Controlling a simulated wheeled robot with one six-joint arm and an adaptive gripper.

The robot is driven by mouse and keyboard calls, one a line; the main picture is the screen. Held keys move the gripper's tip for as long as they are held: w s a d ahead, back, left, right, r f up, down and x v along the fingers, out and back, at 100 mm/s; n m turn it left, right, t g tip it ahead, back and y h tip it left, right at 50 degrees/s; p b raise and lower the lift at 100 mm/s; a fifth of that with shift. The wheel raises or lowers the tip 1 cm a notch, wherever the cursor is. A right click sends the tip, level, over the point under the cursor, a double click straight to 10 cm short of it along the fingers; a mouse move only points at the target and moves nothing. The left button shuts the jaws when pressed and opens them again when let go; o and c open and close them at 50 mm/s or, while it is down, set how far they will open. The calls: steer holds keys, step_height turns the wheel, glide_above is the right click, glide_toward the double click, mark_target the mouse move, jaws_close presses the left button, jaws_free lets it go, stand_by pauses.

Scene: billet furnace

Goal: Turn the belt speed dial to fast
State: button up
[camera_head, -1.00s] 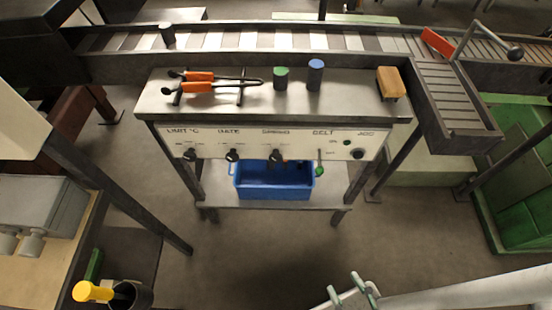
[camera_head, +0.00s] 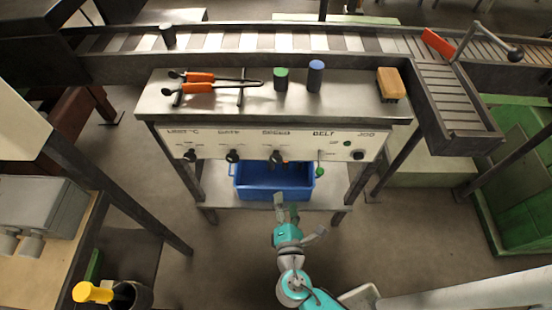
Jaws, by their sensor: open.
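The control panel (camera_head: 255,146) on the front of the metal bench carries a row of small black dials. The third dial, under a label that seems to read SPEED (camera_head: 277,156), is the likely belt speed dial. Its pointer and scale are too small to read. To its right, under BELT, is a small lever with a green end (camera_head: 319,170). My gripper (camera_head: 286,207) is open and empty, in front of and below the panel, overlapping the front of the blue bin in the picture. It is apart from the dial.
Other dials sit under LIMIT (camera_head: 190,155), GATE (camera_head: 232,156) and JOG (camera_head: 358,154). The blue bin (camera_head: 255,190) stands on the lower shelf. The floor ahead is clear.

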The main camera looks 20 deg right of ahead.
mark_target(276, 161)
steer(key=shift+n+t+h, duration=0.6)
steer(key=shift+h, duration=0.3)
steer(key=w+r, duration=0.1)
steer(key=w, duration=0.3)
steer(key=w+d+r, duration=0.1)
steer(key=w, duration=0.3)
steer(key=w+d+r, duration=0.1)
steer(key=w, duration=0.4)
steer(key=shift+d+r, duration=0.2)
steer(key=shift+r, duration=0.2)
steer(key=c, duration=1.1)
steer(key=shift+c, duration=0.2)
